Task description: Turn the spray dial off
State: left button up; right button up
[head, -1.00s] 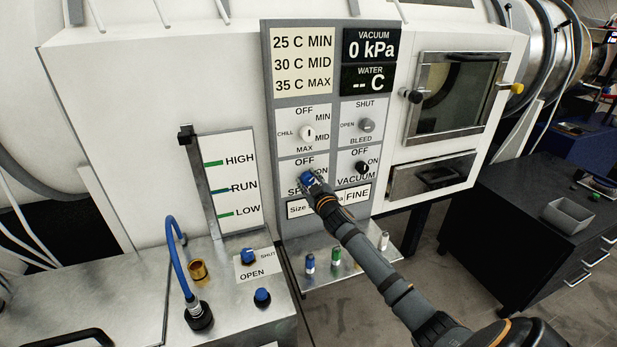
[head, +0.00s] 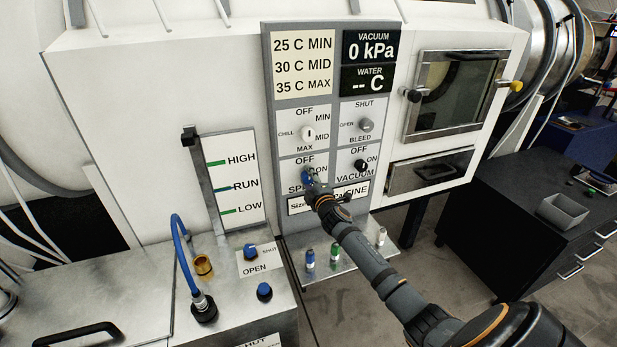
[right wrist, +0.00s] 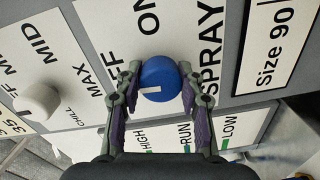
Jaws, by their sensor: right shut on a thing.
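The spray dial is a round blue knob (head: 307,175) on the grey control panel (head: 335,209), between OFF, ON and SPRAY lettering. In the right wrist view the blue knob (right wrist: 160,78) sits between the two fingertips of my right gripper (right wrist: 160,88), which is shut on it. Its white mark points to the left in that view, toward the side where the OFF lettering is. In the head view my right gripper (head: 314,186) covers part of the knob and its label. My left gripper is not in view.
A white dial (head: 308,133) stands above, with a black vacuum dial (head: 361,166) and a grey bleed dial (head: 366,125) to the right. Below the panel, a metal shelf (head: 345,268) bears small coloured pegs. A blue hose (head: 179,250) rises at the left.

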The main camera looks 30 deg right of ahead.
jog(key=shift+f+n, duration=0.1)
jog(key=shift+n, duration=0.3)
jog(key=o, duration=1.2)
jog(key=shift+s, duration=0.1)
jog(key=v, duration=1.1)
jog(key=shift+s+a, duration=0.2)
jog(key=shift+s, duration=0.15)
